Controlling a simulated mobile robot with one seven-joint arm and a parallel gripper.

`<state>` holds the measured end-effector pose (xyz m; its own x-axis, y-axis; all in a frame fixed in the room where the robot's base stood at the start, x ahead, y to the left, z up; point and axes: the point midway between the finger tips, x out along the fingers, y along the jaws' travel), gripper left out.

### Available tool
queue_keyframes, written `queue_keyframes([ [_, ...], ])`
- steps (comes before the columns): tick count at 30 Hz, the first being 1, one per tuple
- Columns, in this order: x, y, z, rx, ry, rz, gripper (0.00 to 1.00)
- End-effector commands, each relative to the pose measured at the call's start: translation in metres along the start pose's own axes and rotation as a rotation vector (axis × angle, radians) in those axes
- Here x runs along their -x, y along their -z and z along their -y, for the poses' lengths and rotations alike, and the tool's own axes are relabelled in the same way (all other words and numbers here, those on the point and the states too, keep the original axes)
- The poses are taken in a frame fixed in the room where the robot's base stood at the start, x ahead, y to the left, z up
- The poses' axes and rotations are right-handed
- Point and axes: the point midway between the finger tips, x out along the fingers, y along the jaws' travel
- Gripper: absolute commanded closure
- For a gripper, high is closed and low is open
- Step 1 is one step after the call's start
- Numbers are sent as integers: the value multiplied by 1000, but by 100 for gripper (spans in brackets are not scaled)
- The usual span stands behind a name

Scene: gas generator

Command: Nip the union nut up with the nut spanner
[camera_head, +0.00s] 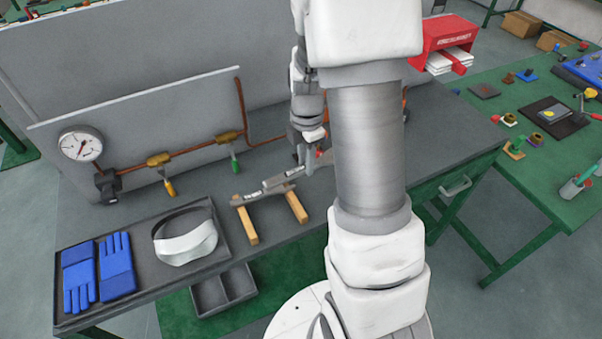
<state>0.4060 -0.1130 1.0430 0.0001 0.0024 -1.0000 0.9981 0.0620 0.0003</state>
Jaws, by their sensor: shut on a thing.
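My gripper (308,164) is over the grey bench, partly hidden by my arm. It is shut on a grey spanner (284,179), at the spanner's right end. A second grey spanner (256,196) lies across two wooden blocks (297,207), just below and left of the held one. I cannot tell whether the two spanners touch, or which is marked as the nut spanner. A copper pipe (203,145) with brass fittings (158,160) runs along the back panel. The union nut cannot be made out; my arm hides part of the pipe run.
A pressure gauge (81,146) stands at the left. A dark tray (222,244) holds blue gloves (117,266) and a white face shield (186,243). A red box (446,38) is at the back right. A green table (490,149) with small parts stands at right.

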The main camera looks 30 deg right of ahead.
Motion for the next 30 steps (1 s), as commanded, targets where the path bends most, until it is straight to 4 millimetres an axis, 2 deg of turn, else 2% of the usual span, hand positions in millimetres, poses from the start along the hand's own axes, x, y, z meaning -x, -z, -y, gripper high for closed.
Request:
queue_keyframes([
  [6,21,53,-26,286,-7,-1,100],
  [9,31,73,-32,389,-5,2,100],
  [12,38,84,-34,447,-3,3,100],
  [26,41,86,-34,461,0,2,100],
  [30,41,77,-38,460,0,3,100],
])
